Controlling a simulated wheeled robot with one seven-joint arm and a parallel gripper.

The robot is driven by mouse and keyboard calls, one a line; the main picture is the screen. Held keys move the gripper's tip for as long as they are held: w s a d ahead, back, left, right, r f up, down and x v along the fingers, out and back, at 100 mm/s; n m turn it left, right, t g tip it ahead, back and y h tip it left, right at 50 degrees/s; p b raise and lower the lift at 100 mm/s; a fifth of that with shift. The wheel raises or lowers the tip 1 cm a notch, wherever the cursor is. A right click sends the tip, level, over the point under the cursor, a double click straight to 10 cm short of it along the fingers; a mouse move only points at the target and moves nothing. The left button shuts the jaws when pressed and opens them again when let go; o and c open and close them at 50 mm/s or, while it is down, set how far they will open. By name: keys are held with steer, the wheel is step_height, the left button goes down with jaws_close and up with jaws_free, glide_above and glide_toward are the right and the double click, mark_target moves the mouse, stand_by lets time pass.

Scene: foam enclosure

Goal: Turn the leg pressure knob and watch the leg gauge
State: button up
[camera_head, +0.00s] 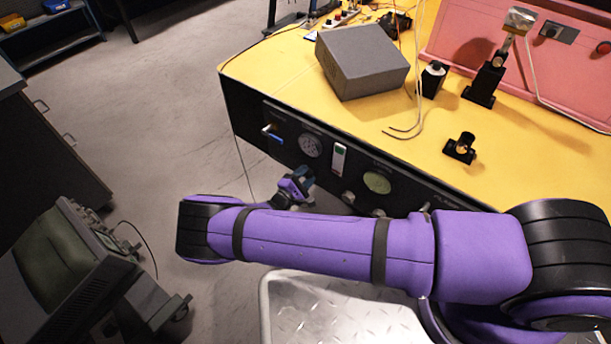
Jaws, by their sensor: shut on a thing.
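The black front panel (262,122) of the yellow-topped bench carries a round pale-faced gauge (311,146) at left and a round greenish gauge (377,182) further right. Their labels and needles are too small to read, so I cannot tell by lettering which is the leg gauge. My gripper (304,176) is at the panel just below the left gauge, shut on a knob there. The knob itself is hidden by the fingers. The left gauge stays in clear view above the gripper. Another round knob (348,197) sits to the right, below the greenish gauge, partly behind my arm.
A blue-handled valve (272,135) is left of the gauge, and a narrow white meter (339,159) right of it. A grey box (361,61) and black fixtures stand on the bench. An old monitor cart (75,265) is at lower left. The grey floor between is clear.

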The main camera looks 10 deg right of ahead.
steer(key=shift+a+m, duration=0.1)
steer(key=shift+m, duration=1.1)
steer(key=o, duration=0.9)
steer(key=shift+s, duration=0.1)
steer(key=v, duration=1)
steer(key=shift+s+a, duration=0.15)
steer(key=shift+a, duration=0.25)
steer(key=shift+r+g, duration=0.1)
steer(key=shift+g, duration=0.2)
